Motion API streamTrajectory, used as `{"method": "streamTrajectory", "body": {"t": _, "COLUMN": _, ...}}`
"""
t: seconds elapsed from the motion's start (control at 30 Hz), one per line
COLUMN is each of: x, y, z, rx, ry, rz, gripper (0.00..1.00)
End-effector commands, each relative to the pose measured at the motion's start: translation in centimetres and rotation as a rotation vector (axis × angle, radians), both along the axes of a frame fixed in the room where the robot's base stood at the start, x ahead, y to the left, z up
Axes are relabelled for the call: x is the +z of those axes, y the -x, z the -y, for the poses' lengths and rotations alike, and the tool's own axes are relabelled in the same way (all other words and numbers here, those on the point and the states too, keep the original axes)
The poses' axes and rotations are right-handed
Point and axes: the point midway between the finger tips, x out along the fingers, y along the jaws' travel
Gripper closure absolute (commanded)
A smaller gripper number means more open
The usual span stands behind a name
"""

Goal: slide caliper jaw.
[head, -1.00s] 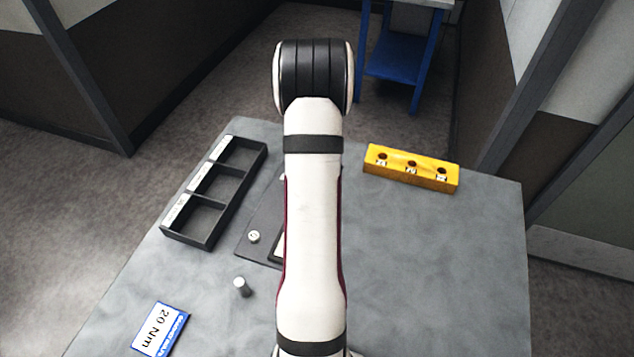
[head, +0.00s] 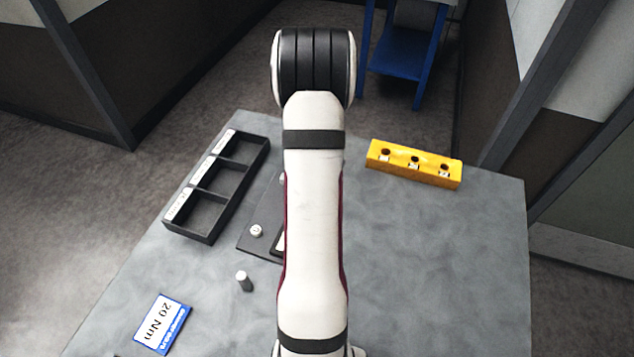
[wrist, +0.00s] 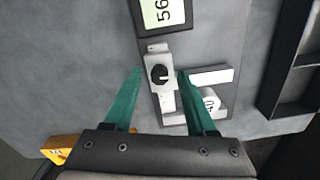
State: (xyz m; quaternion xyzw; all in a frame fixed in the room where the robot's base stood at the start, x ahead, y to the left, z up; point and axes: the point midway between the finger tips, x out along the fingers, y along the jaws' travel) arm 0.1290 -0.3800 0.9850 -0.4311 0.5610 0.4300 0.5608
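In the wrist view a caliper lies on a dark plate (wrist: 222,48). Its silver sliding jaw block (wrist: 155,52) carries a black knob (wrist: 158,75). Pale jaw bars (wrist: 212,77) reach to the right, with a white cylinder marked 40 (wrist: 211,101) beside them. A display (wrist: 162,12) at the top edge shows 56, partly cut off. My gripper (wrist: 160,73) is open, with one green finger on each side of the knob block. I cannot tell whether either finger touches it. In the head view my arm hides most of the caliper and my gripper.
A dark tray with three compartments (head: 214,238) stands left of the plate. A yellow block with three holes (head: 414,172) stands at the back right. A small metal cylinder (head: 244,281) and a 20 Nm card (head: 162,324) lie front left. The table's right side (head: 440,270) is clear.

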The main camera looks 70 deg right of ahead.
Motion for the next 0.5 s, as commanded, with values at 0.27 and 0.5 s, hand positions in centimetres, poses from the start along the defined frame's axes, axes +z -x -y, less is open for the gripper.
{"method": "streamTrajectory", "body": {"t": 0.27, "x": 1.8, "y": 0.0, "z": 0.1, "rx": 0.001, "ry": 0.003, "rz": 0.000, "gripper": 0.43}}
{"method": "streamTrajectory", "body": {"t": 0.5, "x": 9.4, "y": 0.0, "z": 0.1, "rx": 0.001, "ry": 0.007, "rz": 0.001, "gripper": 0.43}}
